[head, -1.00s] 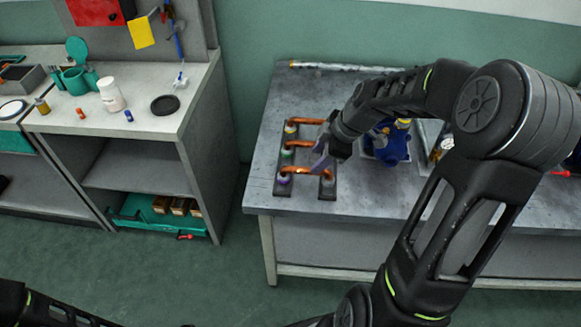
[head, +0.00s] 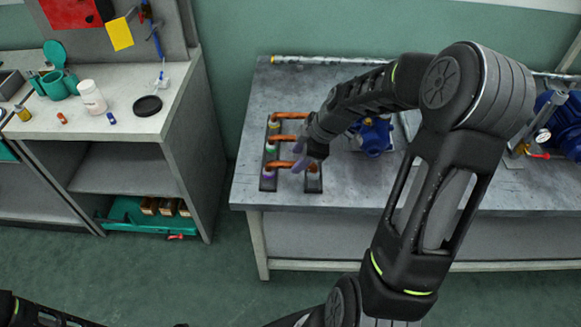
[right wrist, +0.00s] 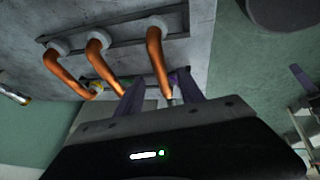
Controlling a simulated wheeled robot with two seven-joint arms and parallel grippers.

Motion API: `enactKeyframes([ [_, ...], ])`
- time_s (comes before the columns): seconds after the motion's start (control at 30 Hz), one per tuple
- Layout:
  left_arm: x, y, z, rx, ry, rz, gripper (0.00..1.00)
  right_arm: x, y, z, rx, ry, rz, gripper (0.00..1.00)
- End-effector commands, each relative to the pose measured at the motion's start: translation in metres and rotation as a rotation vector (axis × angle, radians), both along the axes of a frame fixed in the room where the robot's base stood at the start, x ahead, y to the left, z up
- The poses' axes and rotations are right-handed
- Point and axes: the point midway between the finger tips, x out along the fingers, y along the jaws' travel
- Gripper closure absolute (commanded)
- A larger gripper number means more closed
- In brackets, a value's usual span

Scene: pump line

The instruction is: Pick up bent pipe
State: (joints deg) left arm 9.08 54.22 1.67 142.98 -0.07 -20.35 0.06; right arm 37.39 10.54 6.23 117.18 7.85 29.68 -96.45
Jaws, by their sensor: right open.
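Three copper bent pipes bridge a dark rack (head: 314,186) on the grey workbench: a far pipe (head: 290,115), a middle pipe (head: 284,139) and a near pipe (head: 279,164). My right gripper (head: 300,166), with purple fingers, is at the near pipe and hides part of it. In the right wrist view my right gripper (right wrist: 163,88) is open, and one pipe (right wrist: 155,52) runs down between its two fingers. The other two pipes (right wrist: 103,65) (right wrist: 65,72) lie to the left of the fingers. I cannot tell whether the fingers touch the pipe. My left gripper is out of view.
A blue pump (head: 373,138) stands on the workbench (head: 345,185) right of the rack. A larger blue motor (head: 565,125) is at the far right. A long metal tube (head: 320,61) lies along the back edge. A grey shelf unit (head: 130,118) stands at left, across a floor gap.

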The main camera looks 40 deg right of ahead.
Motion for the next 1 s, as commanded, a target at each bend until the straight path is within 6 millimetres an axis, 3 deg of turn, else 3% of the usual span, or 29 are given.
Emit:
enactKeyframes([
  [0.33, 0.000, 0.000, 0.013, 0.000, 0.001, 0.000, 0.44, 0.014, 0.010, -0.040, 0.002, 0.003, 0.002, 0.55],
  [1.0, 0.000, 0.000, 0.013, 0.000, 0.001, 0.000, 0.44, 0.014, 0.010, -0.041, 0.001, 0.002, 0.001, 0.55],
])
